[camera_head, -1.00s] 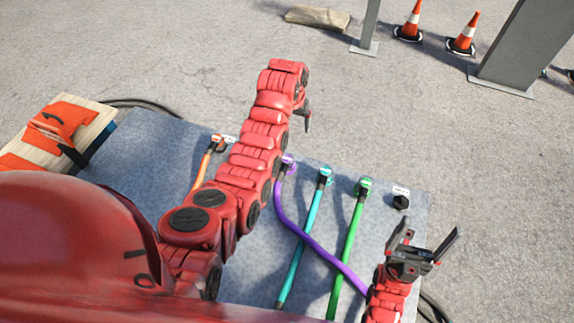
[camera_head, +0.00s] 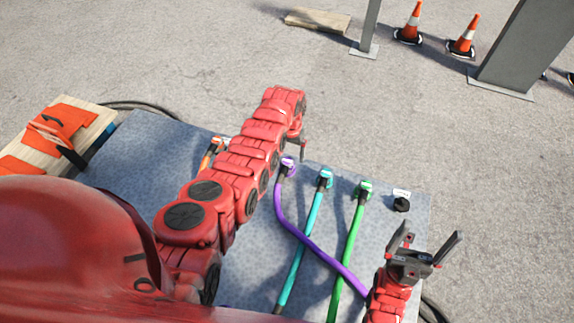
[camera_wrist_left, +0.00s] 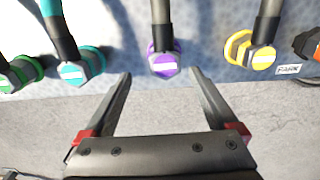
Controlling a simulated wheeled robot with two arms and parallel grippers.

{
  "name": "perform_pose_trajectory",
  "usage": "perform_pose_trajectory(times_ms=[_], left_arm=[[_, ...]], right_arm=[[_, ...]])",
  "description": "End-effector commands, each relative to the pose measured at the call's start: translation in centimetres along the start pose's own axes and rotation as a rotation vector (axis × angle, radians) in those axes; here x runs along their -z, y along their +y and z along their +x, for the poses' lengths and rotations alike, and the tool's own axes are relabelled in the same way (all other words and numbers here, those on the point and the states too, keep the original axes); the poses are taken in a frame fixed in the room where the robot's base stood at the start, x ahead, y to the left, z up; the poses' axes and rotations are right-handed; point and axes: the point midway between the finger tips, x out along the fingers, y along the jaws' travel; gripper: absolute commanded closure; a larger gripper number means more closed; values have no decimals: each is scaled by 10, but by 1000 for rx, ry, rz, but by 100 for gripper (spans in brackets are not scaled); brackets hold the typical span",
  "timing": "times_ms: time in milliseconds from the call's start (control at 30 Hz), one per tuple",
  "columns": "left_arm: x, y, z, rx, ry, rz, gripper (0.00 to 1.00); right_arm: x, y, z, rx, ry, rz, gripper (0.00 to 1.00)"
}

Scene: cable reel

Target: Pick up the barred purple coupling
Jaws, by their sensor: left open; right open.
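The purple coupling (camera_head: 288,164) with a white bar on its face sits at the far edge of the grey-blue panel, on the end of a purple cable (camera_head: 298,232). In the left wrist view the coupling (camera_wrist_left: 163,62) shows between the tips of my open, empty left gripper (camera_wrist_left: 160,73), slightly beyond them. In the head view one finger of my left gripper (camera_head: 302,145) shows just above and right of the coupling; the rest is hidden by the arm. My right gripper (camera_head: 429,241) is open and empty at the panel's right side.
Cyan (camera_head: 325,178) and green (camera_head: 363,188) couplings stand right of the purple one. A yellow coupling (camera_wrist_left: 262,55) neighbours it in the left wrist view. A black fitting (camera_head: 401,203) sits at the panel's right corner. Cones (camera_head: 410,25) stand far off on open pavement.

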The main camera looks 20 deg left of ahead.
Motion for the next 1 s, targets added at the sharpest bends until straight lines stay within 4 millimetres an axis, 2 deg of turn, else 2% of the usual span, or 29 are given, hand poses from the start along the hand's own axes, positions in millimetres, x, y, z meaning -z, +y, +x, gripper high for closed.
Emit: perform_pose_trajectory(times_ms=[167,267,400,500,767,1000], left_arm=[[0,-1,6,0,2,0,7],[-4,-3,16,0,-2,0,7],[-8,-8,35,1,-2,0,7],[-8,-8,55,1,-3,0,7],[-6,-8,54,0,3,-1,7],[-7,-8,54,0,2,0,49]], right_arm=[[0,0,-1,0,0,0,8],[0,0,-2,0,0,0,8],[-1,0,-7,0,0,0,8],[-4,-1,-25,0,0,0,8],[-4,-1,-23,0,0,0,8],[-4,-1,-23,0,0,0,8]])
